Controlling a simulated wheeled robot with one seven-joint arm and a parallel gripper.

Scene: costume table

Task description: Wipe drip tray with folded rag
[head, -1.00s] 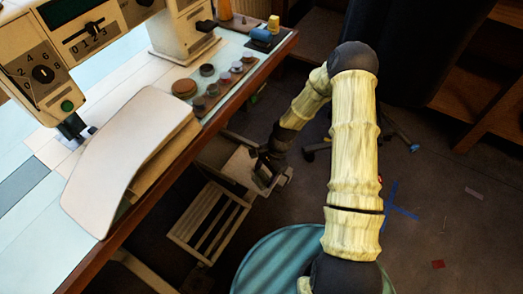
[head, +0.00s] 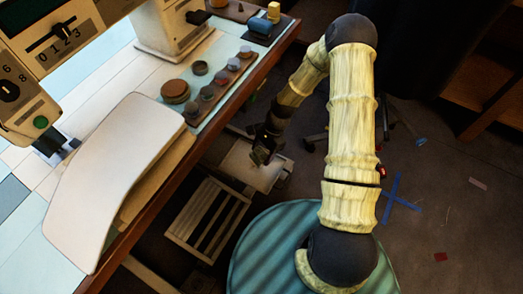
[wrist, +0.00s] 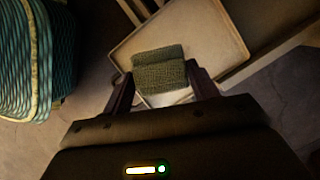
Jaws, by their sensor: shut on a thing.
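The folded rag (wrist: 160,72) is a dull green knitted pad between the fingers of my gripper (wrist: 162,84). My gripper is shut on it. The drip tray (wrist: 205,35) is a shallow pale tray with a raised rim, and the rag is over its near part in the wrist view. I cannot tell whether the rag touches the tray floor. In the head view my gripper (head: 262,157) is low beside the table, over the pale tray (head: 240,160). The rag is too dark and small to make out clearly there.
A sewing machine (head: 170,35) stands on the wood-edged table (head: 215,117), with several round tins (head: 175,91) near its edge. A slatted rack (head: 207,220) sits below, in front of the tray. A teal striped round seat (head: 275,250) is close to my arm.

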